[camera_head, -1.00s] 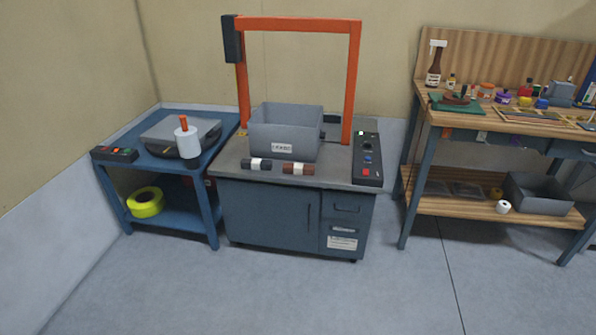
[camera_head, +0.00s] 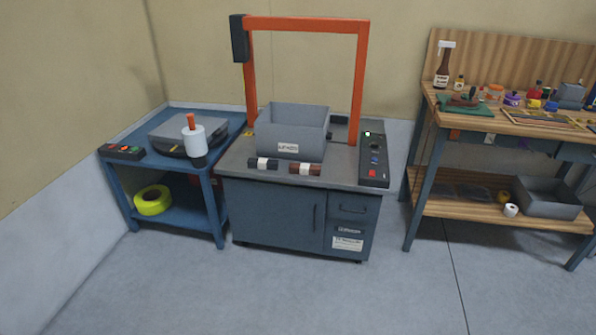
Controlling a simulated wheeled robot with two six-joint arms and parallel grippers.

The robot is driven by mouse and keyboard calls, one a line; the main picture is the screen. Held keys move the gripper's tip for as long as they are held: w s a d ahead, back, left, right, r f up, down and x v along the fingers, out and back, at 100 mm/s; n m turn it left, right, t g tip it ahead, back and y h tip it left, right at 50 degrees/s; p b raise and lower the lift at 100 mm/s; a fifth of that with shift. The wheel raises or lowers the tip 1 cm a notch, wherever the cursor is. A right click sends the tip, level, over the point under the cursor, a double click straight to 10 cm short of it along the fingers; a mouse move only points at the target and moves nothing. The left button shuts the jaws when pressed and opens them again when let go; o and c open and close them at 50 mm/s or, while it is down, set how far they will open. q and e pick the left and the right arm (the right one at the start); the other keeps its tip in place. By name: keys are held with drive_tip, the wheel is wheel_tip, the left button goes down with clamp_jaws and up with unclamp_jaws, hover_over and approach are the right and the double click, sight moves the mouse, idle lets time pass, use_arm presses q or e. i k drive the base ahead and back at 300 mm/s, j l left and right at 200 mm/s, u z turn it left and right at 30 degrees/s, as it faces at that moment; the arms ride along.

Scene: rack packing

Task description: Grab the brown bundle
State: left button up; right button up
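The brown bundle (camera_head: 298,169) lies on the front part of the grey cabinet top (camera_head: 235,164), with a pale band around its middle. A dark, almost black bundle (camera_head: 271,165) with a similar pale band lies just left of it. A grey bin (camera_head: 267,139) with a white label stands right behind both bundles, under an orange frame (camera_head: 363,75). Neither of my grippers shows in this view, and nothing touches the bundles.
A control panel (camera_head: 374,162) stands at the right of the cabinet top. A wooden workbench (camera_head: 440,205) stands at right. The floor in front (camera_head: 300,295) is clear.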

sight(303, 169)
drive_tip(key=i+l+u, duration=0.1)
drive_tip(key=u, duration=0.3)
drive_tip(key=i+l+u, duration=0.1)
drive_tip(key=l+u, duration=0.45)
drive_tip(key=u, duration=0.25)
drive_tip(key=i, duration=0.05)
